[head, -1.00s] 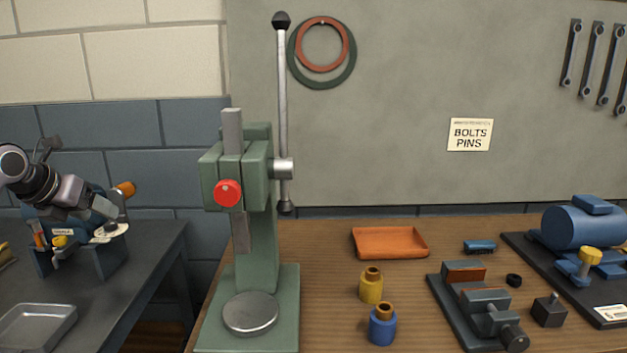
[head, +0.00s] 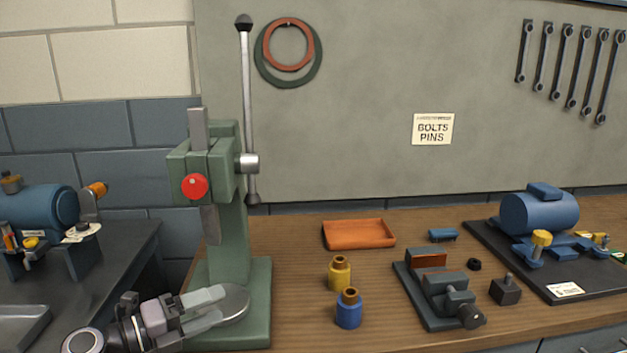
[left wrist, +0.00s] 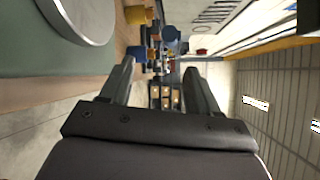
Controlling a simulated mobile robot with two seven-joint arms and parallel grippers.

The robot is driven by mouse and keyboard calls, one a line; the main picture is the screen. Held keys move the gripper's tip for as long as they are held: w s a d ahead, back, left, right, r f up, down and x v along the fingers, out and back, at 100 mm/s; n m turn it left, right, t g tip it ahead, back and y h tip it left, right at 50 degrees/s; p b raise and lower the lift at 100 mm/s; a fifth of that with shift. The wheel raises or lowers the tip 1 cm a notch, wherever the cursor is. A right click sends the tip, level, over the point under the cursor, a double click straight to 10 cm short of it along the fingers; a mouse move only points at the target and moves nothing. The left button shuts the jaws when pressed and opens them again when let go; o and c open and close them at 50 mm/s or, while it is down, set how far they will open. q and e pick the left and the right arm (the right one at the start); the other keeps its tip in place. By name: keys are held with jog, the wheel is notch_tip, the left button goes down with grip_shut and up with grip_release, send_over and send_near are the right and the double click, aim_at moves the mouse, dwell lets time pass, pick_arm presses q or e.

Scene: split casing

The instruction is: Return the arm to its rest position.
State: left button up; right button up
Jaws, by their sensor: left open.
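My left gripper (head: 214,307) is in the lower left of the head view, in front of the green arbor press (head: 228,245). Its fingers point right, over or in front of the press's round metal plate (head: 236,302); I cannot tell whether they touch it. The left wrist view shows the two fingers (left wrist: 160,85) spread apart with nothing between them. The plate (left wrist: 85,15) also shows there at the upper left. My right gripper is not in view.
A yellow bottle (head: 340,275) and a blue bottle (head: 348,310) stand right of the press. An orange tray (head: 358,234), a vise (head: 440,293) and a blue motor (head: 540,212) on a dark board are farther right. Bare wood lies between press and tray.

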pick_arm(q)
jog(key=s+a+f+n+y, duration=0.1)
jog(key=s+f+n+y, duration=1)
jog(key=s+f+n, duration=1.3)
jog(key=s+n, duration=0.2)
jog(key=n, duration=0.3)
jog(key=shift+s+a+f, duration=0.25)
jog(key=shift+s, duration=0.05)
